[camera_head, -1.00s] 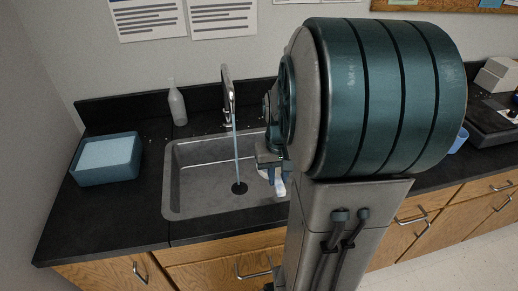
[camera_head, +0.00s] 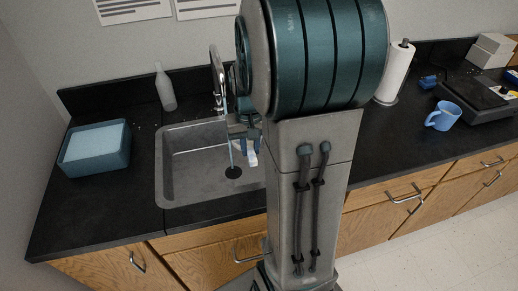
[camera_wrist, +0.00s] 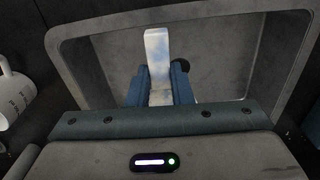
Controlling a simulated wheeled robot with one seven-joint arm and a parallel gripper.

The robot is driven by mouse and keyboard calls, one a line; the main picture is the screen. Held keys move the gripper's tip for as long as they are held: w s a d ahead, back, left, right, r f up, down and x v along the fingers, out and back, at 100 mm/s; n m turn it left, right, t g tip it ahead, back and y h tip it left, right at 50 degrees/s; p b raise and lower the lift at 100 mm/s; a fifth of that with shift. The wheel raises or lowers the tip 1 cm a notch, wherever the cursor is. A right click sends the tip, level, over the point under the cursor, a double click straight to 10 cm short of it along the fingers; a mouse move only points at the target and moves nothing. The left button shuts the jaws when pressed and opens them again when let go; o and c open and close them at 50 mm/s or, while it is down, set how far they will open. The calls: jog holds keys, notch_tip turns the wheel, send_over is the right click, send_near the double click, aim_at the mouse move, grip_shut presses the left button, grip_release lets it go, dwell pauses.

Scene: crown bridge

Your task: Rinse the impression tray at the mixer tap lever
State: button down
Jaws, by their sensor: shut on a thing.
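My gripper (camera_wrist: 155,86) is shut on the impression tray (camera_wrist: 158,48), a pale white piece with bluish patches that sticks out beyond the fingers. In the head view the tray (camera_head: 251,156) shows as a small white patch below my gripper (camera_head: 245,140), over the right part of the sink (camera_head: 175,190). The mixer tap (camera_head: 216,72) stands behind the sink, partly hidden by my arm. A thin water stream (camera_head: 230,155) falls to the drain, just left of the tray. I cannot tell whether it touches the tray. The tap lever is not clearly visible.
A blue bin (camera_head: 95,160) stands on the counter left of the sink, and a pale bottle (camera_head: 165,88) behind it. A paper towel roll (camera_head: 395,72) and blue mug (camera_head: 443,116) stand on the right. A white printed cup (camera_wrist: 12,97) shows in the wrist view.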

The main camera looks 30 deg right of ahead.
jog(key=w+a+f, duration=0.1)
jog(key=w+a, duration=0.1)
jog(key=w, duration=0.4)
jog(key=shift+w+a+f, duration=0.2)
jog(key=shift+w+a, duration=0.05)
jog(key=shift+w, duration=0.1)
jog(key=shift+d, duration=0.15)
dwell(0.5)
jog(key=shift+w+d, duration=0.25)
jog(key=shift+d, duration=0.2)
jog(key=shift+a, duration=0.1)
jog(key=shift+s+a, duration=0.25)
jog(key=shift+a, duration=0.25)
jog(key=shift+s+d+b, duration=0.25)
jog(key=shift+s+d, duration=0.2)
jog(key=shift+s, duration=0.8)
jog(key=shift+s+d+b, duration=0.2)
jog(key=shift+s+d, duration=0.3)
jog(key=shift+s, duration=0.75)
jog(key=shift+s+d+b, duration=0.25)
jog(key=shift+s+d, duration=0.2)
jog(key=shift+s, duration=0.8)
